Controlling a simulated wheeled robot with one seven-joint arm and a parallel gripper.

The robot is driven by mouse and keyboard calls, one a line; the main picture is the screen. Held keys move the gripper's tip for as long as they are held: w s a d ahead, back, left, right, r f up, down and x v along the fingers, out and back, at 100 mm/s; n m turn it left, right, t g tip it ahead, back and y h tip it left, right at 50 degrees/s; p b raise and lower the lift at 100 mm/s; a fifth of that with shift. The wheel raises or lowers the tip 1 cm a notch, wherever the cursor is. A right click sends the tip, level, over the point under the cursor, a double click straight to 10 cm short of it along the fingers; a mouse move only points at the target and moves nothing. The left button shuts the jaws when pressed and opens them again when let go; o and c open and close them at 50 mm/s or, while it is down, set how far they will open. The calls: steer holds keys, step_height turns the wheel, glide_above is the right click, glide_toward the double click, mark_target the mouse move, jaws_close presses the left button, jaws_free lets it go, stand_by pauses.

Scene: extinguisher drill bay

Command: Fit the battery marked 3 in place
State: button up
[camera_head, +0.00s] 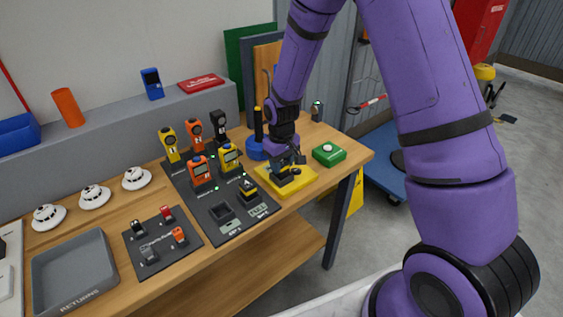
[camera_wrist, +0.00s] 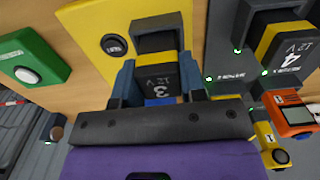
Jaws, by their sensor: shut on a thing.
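The battery marked 3 (camera_wrist: 160,76) is a black block with a yellow band and a white "3 12 V" label. My gripper (camera_wrist: 159,85) is shut on it, with one blue-grey finger on each side. The yellow plate (camera_wrist: 88,18) with a round black button lies under and around the battery in the wrist view. In the head view my gripper (camera_head: 287,165) is at this yellow plate (camera_head: 303,184), near the bench's right end. The battery's underside is hidden, so I cannot tell whether it is seated or just above.
A battery marked 4 (camera_wrist: 285,58) stands in the dark charger board (camera_head: 233,226) nearby, beside an empty-looking bay. Yellow and orange meters stand behind. A green box (camera_head: 328,153) with a white button is to the right. A grey returns tray (camera_head: 75,286) is at front left.

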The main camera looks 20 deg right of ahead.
steer(key=shift+f, duration=0.35)
stand_by(0.3)
steer(key=o, duration=1.5)
steer(key=shift+r, duration=3.5)
